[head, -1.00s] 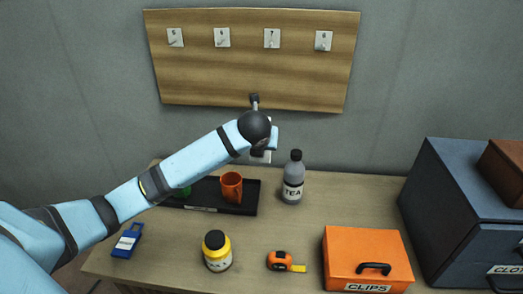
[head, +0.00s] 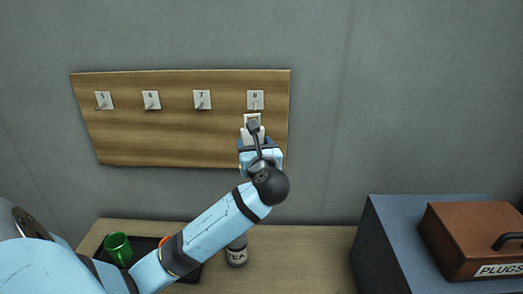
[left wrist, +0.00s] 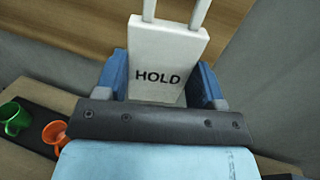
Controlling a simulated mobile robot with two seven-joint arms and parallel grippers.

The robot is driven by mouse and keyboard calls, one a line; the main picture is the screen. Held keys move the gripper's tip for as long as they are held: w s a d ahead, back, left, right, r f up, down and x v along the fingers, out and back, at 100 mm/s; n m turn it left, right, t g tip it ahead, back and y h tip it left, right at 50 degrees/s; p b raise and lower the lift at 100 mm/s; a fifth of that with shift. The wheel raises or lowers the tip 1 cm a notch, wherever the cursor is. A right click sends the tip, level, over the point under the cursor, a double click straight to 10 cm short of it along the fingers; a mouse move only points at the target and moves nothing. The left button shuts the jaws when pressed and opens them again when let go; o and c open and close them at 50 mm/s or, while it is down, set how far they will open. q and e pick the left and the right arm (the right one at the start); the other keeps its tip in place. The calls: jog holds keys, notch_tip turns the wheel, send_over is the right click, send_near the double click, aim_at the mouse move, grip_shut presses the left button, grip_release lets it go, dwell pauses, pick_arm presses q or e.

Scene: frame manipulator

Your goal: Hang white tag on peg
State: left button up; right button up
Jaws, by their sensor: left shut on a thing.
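My left gripper (head: 252,138) is shut on the white tag (head: 252,120), just below the plate of peg 8 (head: 256,100) on the wooden board (head: 180,135). In the left wrist view, the tag (left wrist: 168,50) reads HOLD and sits between my blue fingers (left wrist: 160,88). Two white bars rise from its top edge and leave the picture. Whether the tag touches the peg cannot be told. Pegs 5 (head: 104,101), 6 (head: 151,101) and 7 (head: 202,100) are bare. My right gripper is not in view.
Below are the table (head: 300,262), a green mug (head: 118,247), and a grey bottle (head: 237,255) partly behind my arm. An orange mug (left wrist: 55,135) shows in the left wrist view. A brown PLUGS box (head: 470,240) sits on a blue cabinet (head: 385,235) at right.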

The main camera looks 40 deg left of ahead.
pick_arm(q)
jog(key=shift+w+a+f+b, duration=0.2)
jog(key=shift+w+a+b, duration=0.3)
jog(key=shift+a+b, duration=0.1)
jog(key=shift+w+a+b, duration=0.2)
jog(key=shift+w+b, duration=0.15)
jog(key=shift+w, duration=0.05)
jog(key=w+a+f+b, duration=0.1)
jog(key=w+a+b, duration=0.2)
jog(key=w+a, duration=0.3)
jog(key=shift+w+f+b, duration=0.15)
jog(key=shift+w+b, duration=0.25)
jog(key=shift+w, duration=0.25)
dwell(0.7)
